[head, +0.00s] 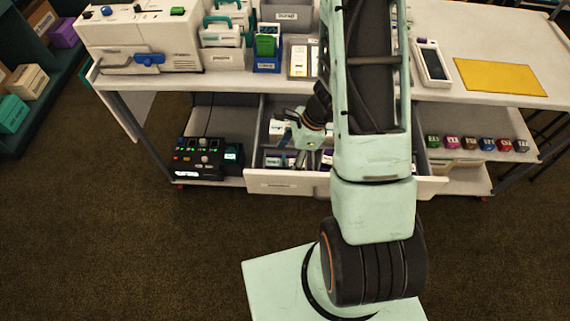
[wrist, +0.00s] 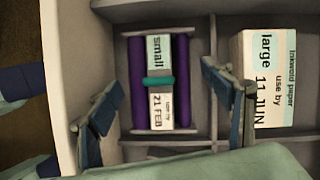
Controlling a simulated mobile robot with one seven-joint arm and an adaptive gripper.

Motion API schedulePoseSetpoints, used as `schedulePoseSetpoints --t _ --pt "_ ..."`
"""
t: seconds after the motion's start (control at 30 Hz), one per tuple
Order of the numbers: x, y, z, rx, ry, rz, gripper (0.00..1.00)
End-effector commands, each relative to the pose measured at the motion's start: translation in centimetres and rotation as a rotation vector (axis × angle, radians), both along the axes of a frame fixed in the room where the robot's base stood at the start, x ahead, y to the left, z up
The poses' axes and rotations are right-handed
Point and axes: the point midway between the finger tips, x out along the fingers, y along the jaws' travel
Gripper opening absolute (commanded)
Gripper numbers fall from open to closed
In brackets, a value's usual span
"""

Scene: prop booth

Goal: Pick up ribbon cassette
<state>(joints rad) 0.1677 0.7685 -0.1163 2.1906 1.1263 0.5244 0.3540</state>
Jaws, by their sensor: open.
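In the wrist view, what looks like the ribbon cassette (wrist: 138,85) lies in a drawer compartment. It has two purple rollers, a grey frame, a teal band across the middle, and labels reading "small" and "use by 21 FEB". My gripper (wrist: 160,85) is open and empty, with one dark blue finger on each side of the cassette in the picture. I cannot tell how far above it the fingers are. In the head view my gripper (head: 300,127) is over the open drawer (head: 285,182), where my arm hides part of the contents.
A box labelled "large, use by 11 JUN" (wrist: 270,80) sits in the compartment to the right, beyond a divider (wrist: 213,45). The worktop (head: 440,92) overhangs behind the drawer. A black control box (head: 200,157) stands on the shelf to the left.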

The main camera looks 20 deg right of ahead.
Motion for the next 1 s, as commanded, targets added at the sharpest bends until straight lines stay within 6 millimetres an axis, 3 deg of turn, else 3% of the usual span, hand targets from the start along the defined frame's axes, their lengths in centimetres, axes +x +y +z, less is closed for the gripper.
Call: schedulePoseSetpoints --t 0.3,0.63,1.0 --pt "0.07 0.29 -0.64 0.001 -0.001 0.001 0.73" --pt "0.09 0.28 -0.59 0.001 -0.001 0.001 0.39" --pt "0.14 0.24 0.05 0.0 -0.003 0.001 0.39"
